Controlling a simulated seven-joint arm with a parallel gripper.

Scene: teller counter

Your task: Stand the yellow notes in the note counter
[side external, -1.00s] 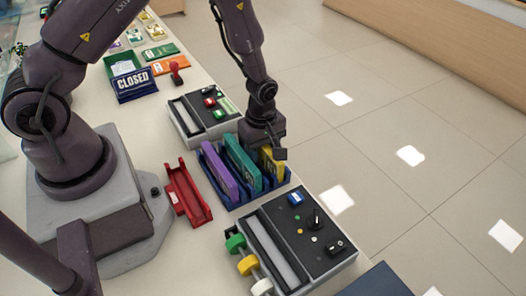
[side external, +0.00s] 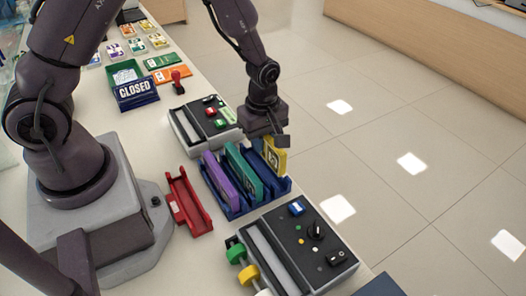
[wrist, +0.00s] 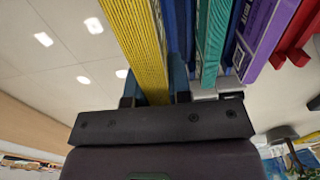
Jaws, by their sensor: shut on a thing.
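The yellow notes (side external: 274,155) are a bundle held upright in my gripper (side external: 267,138). They are raised a little above the right end of the blue rack (side external: 238,213), with their lower part close to the rack's slot. In the wrist view the yellow notes (wrist: 135,40) stand between the two fingers of my gripper (wrist: 155,98). Purple notes (side external: 220,180) and green notes (side external: 243,171) stand in the other slots. Two grey machines with a long slot are in view, one in front (side external: 325,240) and one behind (side external: 186,130); I cannot tell which is the note counter.
An empty red tray (side external: 183,203) lies left of the rack. Green, yellow and white wheels (side external: 242,262) stand by the front machine. A CLOSED sign (side external: 136,92) and a red stamp (side external: 177,83) are farther back. The counter's right edge drops to the floor.

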